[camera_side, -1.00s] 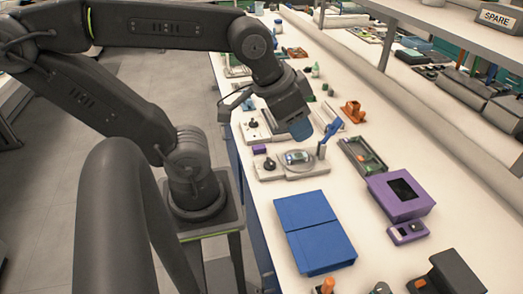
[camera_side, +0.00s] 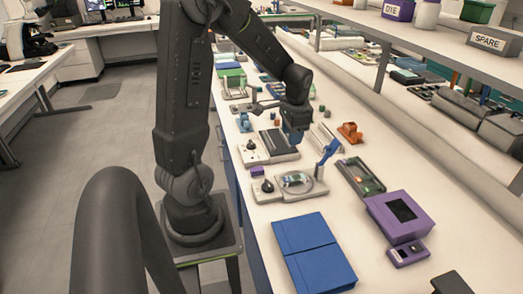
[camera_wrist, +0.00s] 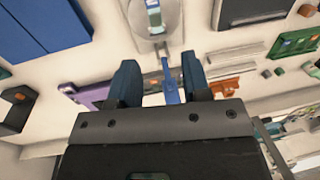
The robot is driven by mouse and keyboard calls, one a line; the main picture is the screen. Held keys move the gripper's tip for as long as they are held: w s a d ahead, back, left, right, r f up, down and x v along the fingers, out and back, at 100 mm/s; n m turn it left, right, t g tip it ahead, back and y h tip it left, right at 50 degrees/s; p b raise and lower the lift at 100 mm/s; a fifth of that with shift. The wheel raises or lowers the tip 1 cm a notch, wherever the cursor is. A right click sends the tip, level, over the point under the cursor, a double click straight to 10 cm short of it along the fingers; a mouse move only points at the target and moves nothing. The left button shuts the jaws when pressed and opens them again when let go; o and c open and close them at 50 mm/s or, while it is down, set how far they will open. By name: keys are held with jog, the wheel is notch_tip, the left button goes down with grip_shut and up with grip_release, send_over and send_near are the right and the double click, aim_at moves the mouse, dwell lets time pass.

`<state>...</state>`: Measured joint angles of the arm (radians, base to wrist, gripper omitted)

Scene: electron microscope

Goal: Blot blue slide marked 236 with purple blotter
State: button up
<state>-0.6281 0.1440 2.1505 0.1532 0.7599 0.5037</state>
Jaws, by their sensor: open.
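My gripper (camera_side: 294,138) is open and empty above the bench, near a dark-topped grey unit, beyond the round stage in the side view. In the wrist view my gripper (camera_wrist: 160,78) has its two blue fingers apart, with a blue lever (camera_wrist: 169,84) seen between them. A small blue-green slide-like piece (camera_side: 294,179) lies on the round stage (camera_side: 312,186); it also shows at the top of the wrist view (camera_wrist: 154,14). Its number cannot be read. A small purple block (camera_side: 257,171) sits left of the stage. Whether it is the blotter I cannot tell.
A blue two-part case (camera_side: 315,250) lies at the front. A purple box with a dark window (camera_side: 399,215) and a small purple device (camera_side: 408,253) stand right. A dark tray (camera_side: 360,177) and an orange piece (camera_side: 350,132) lie behind them. Bench between is partly clear.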

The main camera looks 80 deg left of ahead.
jog(key=g+h, duration=0.2)
send_over(257, 169)
jog(key=w, duration=0.2)
jog(key=f, duration=1.2)
jog(key=shift+s+f, duration=0.2)
jog(key=shift+f, duration=0.2)
jog(key=shift+s+f, duration=0.2)
jog(key=shift+f, duration=0.95)
jog(key=shift+s+f, duration=0.2)
jog(key=shift+f, duration=0.9)
jog(key=shift+s+f, duration=0.2)
jog(key=shift+f, duration=0.95)
jog(key=c, duration=0.5)
jog(key=shift+r, duration=0.1)
jog(key=shift+r, duration=2.45)
